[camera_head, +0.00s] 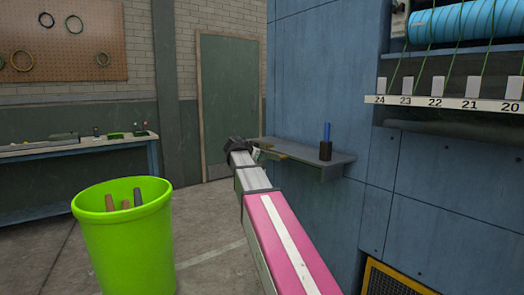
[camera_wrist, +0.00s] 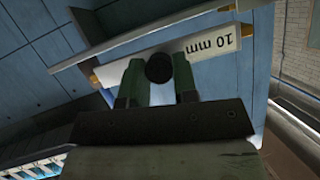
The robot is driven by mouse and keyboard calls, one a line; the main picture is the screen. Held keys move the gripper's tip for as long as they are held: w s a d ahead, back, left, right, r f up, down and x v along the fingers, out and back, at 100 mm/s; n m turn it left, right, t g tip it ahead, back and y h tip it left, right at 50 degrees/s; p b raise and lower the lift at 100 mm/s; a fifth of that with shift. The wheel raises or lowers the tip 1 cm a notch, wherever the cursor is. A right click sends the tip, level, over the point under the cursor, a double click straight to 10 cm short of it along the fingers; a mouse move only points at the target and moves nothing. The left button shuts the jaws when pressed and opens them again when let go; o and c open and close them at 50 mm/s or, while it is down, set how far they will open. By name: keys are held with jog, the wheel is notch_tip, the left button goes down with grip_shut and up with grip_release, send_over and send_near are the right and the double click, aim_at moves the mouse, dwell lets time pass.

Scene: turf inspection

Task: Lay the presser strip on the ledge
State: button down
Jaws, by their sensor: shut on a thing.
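The presser strip (camera_wrist: 222,46) is a long pale bar marked "10 mm" with tan ends. In the wrist view it lies crosswise at my gripper's green fingers (camera_wrist: 158,76), which are shut on it. A dark round shape between the fingers hides part of it. The grey ledge (camera_head: 322,166) juts from the blue wall panel in the head view. My gripper (camera_head: 256,153) is at the ledge's left end, and a small tan piece of the strip (camera_head: 272,154) shows there. I cannot tell whether the strip touches the ledge.
A dark cup (camera_head: 326,151) with a blue item stands on the ledge, right of my gripper. A green bin (camera_head: 130,245) with several tool handles stands at left. A workbench (camera_head: 80,150) is behind it. Numbered white tabs (camera_head: 450,102) and a blue roll (camera_head: 465,22) are at upper right.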

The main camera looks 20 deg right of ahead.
jog(key=shift+d+r+m+g+h, duration=0.2)
jog(key=shift+r+m+g+h, duration=0.1)
jog(key=shift+r+m+g, duration=0.25)
jog(key=shift+d+r+m+g+h, duration=0.15)
jog(key=shift+r+m+g+h, duration=0.25)
jog(key=shift+r, duration=0.25)
jog(key=shift+d, duration=0.1)
jog(key=shift+s+d+r+x, duration=0.15)
jog(key=shift+r+x, duration=0.1)
jog(key=shift+x, duration=1.75)
jog(key=shift+s+d+r+x, duration=0.15)
jog(key=shift+r+x, duration=0.1)
jog(key=shift+x, duration=1.7)
jog(key=shift+d+r+x, duration=0.15)
jog(key=shift+r+x, duration=0.05)
jog(key=shift+x, duration=1.8)
jog(key=shift+d+f, duration=0.15)
jog(key=shift+f, duration=0.2)
jog(key=c, duration=0.8)
grip_release()
